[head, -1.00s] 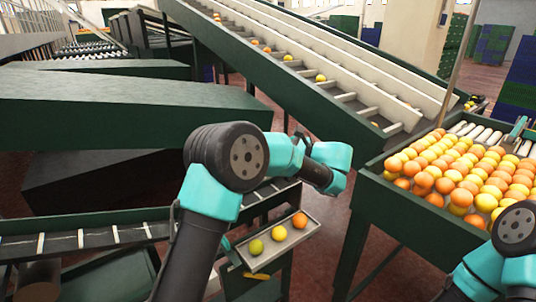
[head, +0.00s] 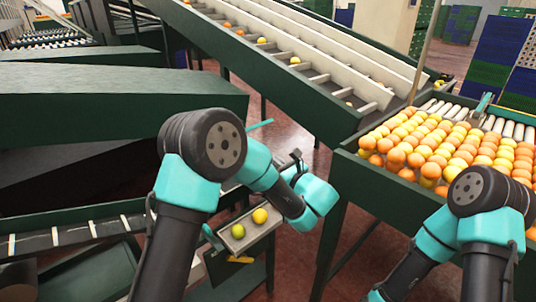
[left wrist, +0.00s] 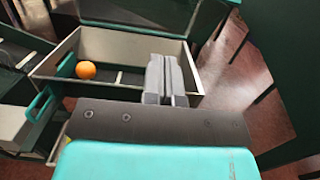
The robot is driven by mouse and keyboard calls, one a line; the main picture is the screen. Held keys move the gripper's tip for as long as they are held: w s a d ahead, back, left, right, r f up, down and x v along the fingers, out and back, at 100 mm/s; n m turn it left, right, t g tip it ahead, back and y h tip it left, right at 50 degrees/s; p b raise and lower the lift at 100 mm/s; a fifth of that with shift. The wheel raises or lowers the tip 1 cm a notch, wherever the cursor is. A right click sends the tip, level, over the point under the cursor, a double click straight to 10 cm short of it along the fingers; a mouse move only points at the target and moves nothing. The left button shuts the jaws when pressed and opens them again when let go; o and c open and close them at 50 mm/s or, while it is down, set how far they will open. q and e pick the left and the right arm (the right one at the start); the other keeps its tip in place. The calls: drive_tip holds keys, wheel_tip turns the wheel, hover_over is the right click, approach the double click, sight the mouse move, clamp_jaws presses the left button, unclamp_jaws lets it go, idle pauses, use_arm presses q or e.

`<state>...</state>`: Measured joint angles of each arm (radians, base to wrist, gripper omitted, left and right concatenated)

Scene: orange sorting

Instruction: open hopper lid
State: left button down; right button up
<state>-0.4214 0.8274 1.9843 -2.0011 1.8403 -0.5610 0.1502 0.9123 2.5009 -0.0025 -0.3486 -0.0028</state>
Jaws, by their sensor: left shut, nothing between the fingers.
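A small open-topped box or tray (head: 236,247) sits low in the middle of the head view, with a green-yellow fruit (head: 238,230) and a yellow fruit (head: 260,215) in it. In the left wrist view a pale-rimmed box (left wrist: 85,29) holds an orange (left wrist: 86,70). A dark green panel (left wrist: 140,10) stands behind it; I cannot tell whether this is the hopper lid. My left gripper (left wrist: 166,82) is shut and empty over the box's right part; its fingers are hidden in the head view. Only the arm of my right gripper shows, at lower right.
A teal handle (left wrist: 42,103) is on the box's left side. A teal bar (head: 260,124) shows behind my left arm. A fruit-filled table (head: 352,170) stands at right, a sloping conveyor (head: 290,95) behind. Red floor lies open between them.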

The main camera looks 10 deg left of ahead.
use_arm(q)
drive_tip(key=w+a+r, duration=0.4)
drive_tip(key=w+a, duration=0.3)
drive_tip(key=a, duration=0.2)
drive_tip(key=shift+r, duration=0.2)
drive_tip(key=shift+w, duration=0.1)
